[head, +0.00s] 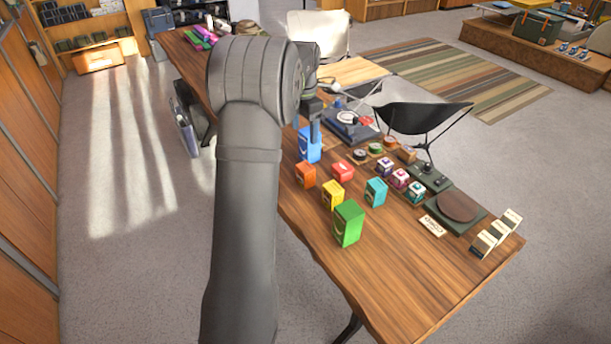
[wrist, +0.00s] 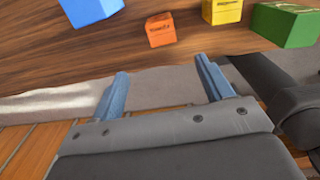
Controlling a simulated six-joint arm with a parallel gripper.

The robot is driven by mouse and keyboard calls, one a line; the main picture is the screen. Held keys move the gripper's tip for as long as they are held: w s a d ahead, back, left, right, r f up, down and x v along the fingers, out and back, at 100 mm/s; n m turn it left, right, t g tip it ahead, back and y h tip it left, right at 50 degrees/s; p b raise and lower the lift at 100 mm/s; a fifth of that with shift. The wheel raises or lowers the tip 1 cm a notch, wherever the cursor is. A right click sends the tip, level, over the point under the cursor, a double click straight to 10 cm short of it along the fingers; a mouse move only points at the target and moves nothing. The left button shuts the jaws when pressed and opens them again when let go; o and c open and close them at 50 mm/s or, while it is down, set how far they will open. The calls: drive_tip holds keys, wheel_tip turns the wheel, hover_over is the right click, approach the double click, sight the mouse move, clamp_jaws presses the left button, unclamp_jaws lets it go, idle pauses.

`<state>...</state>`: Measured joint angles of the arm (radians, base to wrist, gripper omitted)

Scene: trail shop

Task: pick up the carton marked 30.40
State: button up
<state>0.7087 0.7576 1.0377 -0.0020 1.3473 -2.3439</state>
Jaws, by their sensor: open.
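Several coloured cartons stand on the wooden table: blue (head: 310,146), orange (head: 306,175), red (head: 343,171), yellow (head: 332,195), teal (head: 376,192) and green (head: 348,224). Their markings are too small to read, so I cannot tell which is marked 30.40. My gripper (wrist: 162,80) is open and empty. In the wrist view its blue fingers are below the blue carton (wrist: 90,8) and the orange carton (wrist: 160,28), touching neither. The yellow carton (wrist: 222,10) and green carton (wrist: 285,23) are farther right there. In the head view my arm hides most of the gripper.
Small boxes (head: 399,178) and round tins (head: 375,149) stand behind the cartons. A dark round pad (head: 460,207), a small sign (head: 432,225) and white-and-dark blocks (head: 484,243) are at the right. A black chair (head: 420,118) stands behind. The table's front right is clear.

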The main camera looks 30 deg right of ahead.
sight(305, 166)
wheel_tip(305, 166, down, 11)
drive_tip(key=shift+f, duration=0.2)
drive_tip(key=shift+s+d+f, duration=0.1)
drive_tip(key=shift+s+f, duration=0.05)
drive_tip(key=shift+f, duration=2.55)
drive_tip(key=shift+r, duration=0.1)
drive_tip(key=c, duration=1.1)
drive_tip(key=shift+c, duration=0.2)
